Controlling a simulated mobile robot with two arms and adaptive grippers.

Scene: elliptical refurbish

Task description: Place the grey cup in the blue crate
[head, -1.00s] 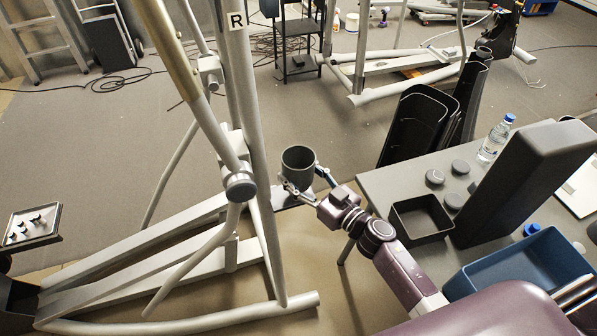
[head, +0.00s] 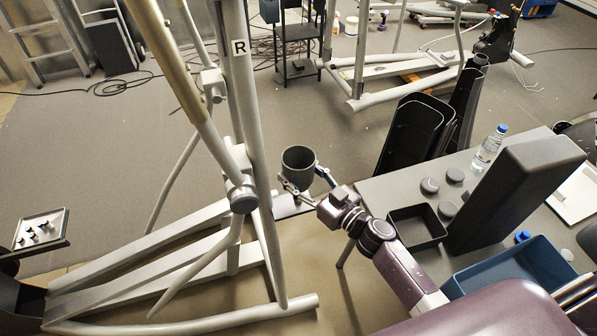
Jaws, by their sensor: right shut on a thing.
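The grey cup (head: 298,166) is upright, its dark open mouth facing up, in the middle of the head view. My right gripper (head: 305,186) is shut on the cup from its lower right side and holds it left of the table's edge. The blue crate (head: 515,267) is at the lower right, beside the table's near side; its inside looks empty. Part of its near side is hidden behind my own purple body. My left gripper is not in view.
The grey table (head: 389,193) bears a black tray (head: 416,229), a tall dark box (head: 515,192), a water bottle (head: 489,147) and several dark round caps. The elliptical's frame (head: 248,140) stands close left of the cup. Black covers (head: 409,137) stand behind the table.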

